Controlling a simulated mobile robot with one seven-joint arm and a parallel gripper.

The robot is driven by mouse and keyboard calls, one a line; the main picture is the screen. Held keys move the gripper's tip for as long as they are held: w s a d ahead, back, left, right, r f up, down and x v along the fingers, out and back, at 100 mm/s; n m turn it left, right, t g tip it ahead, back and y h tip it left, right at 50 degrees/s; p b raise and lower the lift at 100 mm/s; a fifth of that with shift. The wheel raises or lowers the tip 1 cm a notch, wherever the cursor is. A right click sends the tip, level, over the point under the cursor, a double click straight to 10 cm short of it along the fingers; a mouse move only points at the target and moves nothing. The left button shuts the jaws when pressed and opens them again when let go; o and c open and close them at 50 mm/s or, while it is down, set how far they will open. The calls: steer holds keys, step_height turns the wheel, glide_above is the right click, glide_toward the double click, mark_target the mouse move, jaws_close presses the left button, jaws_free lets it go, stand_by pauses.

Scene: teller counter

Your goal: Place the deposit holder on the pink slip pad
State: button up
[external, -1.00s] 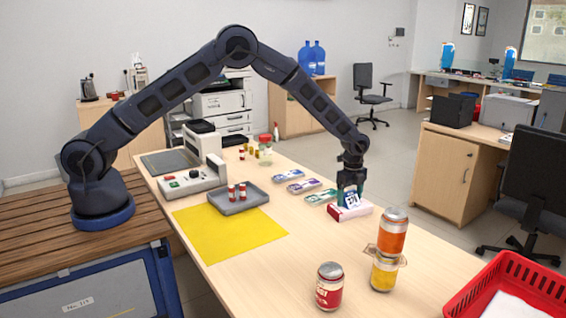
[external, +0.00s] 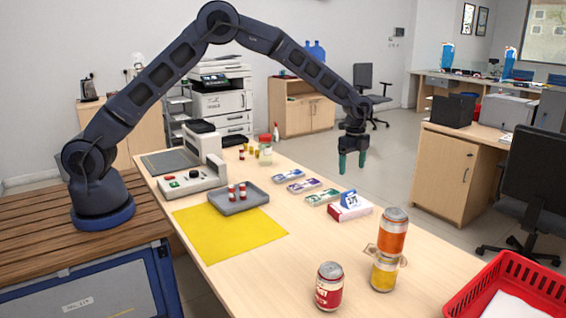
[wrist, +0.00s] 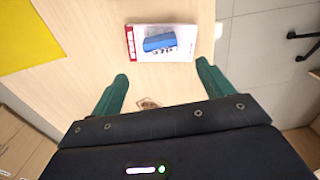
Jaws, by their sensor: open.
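A small blue holder with a white marked face (external: 349,199) stands upright on a white pad with a reddish-pink edge (external: 337,212), which appears to be the pink slip pad. In the wrist view the blue holder (wrist: 159,41) rests within the pad's outline, and the pad (wrist: 131,42) lies flat on the counter. My gripper (external: 352,164) is open and empty, above the pad and clear of the holder. In the wrist view its green fingers (wrist: 162,72) are spread wide, with nothing between them.
Three flat packs, blue, purple and green (external: 321,198), lie left of the pad. Two stacked cans (external: 392,235) and a red can (external: 329,287) stand nearer the front. A grey tray (external: 225,209) and yellow mat (external: 228,240) lie left. A red basket (external: 480,285) is front right.

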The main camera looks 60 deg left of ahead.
steer(key=s+a+r+n+t, duration=0.1)
steer(key=s+a+r+n, duration=0.3)
steer(key=s+a+r, duration=0.85)
steer(key=s+a+r+n+t, duration=0.1)
steer(key=s+a+r+n, duration=0.3)
steer(key=s+a+r, duration=0.8)
steer(key=s+a+r+n+t, duration=0.1)
steer(key=s+a+r+n, duration=0.2)
steer(key=s, duration=0.4)
steer(key=s+a+r+n, duration=0.1)
steer(key=s+r+n, duration=0.1)
steer(key=s+r, duration=0.35)
steer(key=s+a+f+n, duration=0.1)
steer(key=s+f+n, duration=0.1)
steer(key=s, duration=0.6)
steer(key=s+a+f+n+t, duration=0.1)
steer(key=s+a+f+n, duration=0.1)
steer(key=s, duration=0.7)
steer(key=shift+a+f+n+t, duration=0.3)
steer(key=shift+f+n, duration=0.1)
steer(key=shift+f, duration=0.25)
